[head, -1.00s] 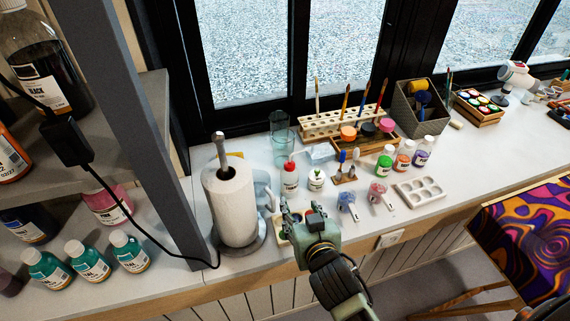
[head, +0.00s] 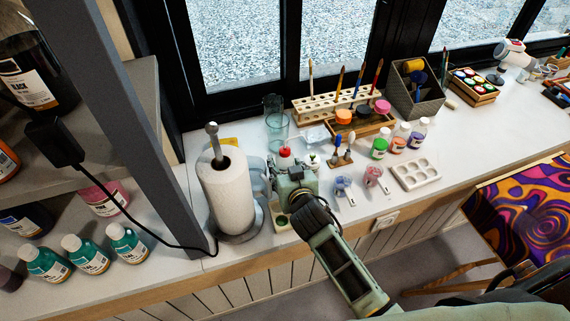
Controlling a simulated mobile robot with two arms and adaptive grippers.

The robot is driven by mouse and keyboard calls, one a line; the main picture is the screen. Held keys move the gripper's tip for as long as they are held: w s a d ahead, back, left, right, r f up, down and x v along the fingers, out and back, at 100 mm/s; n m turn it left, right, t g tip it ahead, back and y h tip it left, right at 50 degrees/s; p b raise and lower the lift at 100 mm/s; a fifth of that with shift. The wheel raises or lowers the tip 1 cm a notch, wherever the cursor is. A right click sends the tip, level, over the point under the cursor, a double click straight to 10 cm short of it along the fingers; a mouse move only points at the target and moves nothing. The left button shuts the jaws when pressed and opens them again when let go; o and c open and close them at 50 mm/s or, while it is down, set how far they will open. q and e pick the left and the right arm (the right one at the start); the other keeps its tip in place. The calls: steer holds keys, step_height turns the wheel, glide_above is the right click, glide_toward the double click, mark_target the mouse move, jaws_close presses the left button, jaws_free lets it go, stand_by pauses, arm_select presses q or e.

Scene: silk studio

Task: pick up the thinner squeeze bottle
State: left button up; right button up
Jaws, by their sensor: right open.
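The thinner squeeze bottle (head: 285,153), white with a red cap, stands on the white counter by the window; only its top shows, as my gripper hides the lower part. A shorter, wider white bottle (head: 313,160) with a dark tip stands just right of it, partly hidden. My right gripper (head: 284,168) is open, right in front of the red-capped bottle. Its fingers overlap the bottle in the picture; I cannot tell whether they are around it or touching it. My left gripper is not in view.
A paper towel roll (head: 229,194) on a stand is close left of my gripper. A clear glass (head: 277,130) stands behind the bottles. Small scoop-like tools (head: 343,186) and a white palette (head: 416,175) lie to the right. A wooden brush rack (head: 335,104) stands at the back.

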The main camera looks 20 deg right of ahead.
steer(key=shift+x, duration=0.95)
steer(key=shift+s, duration=0.1)
steer(key=c, duration=0.5)
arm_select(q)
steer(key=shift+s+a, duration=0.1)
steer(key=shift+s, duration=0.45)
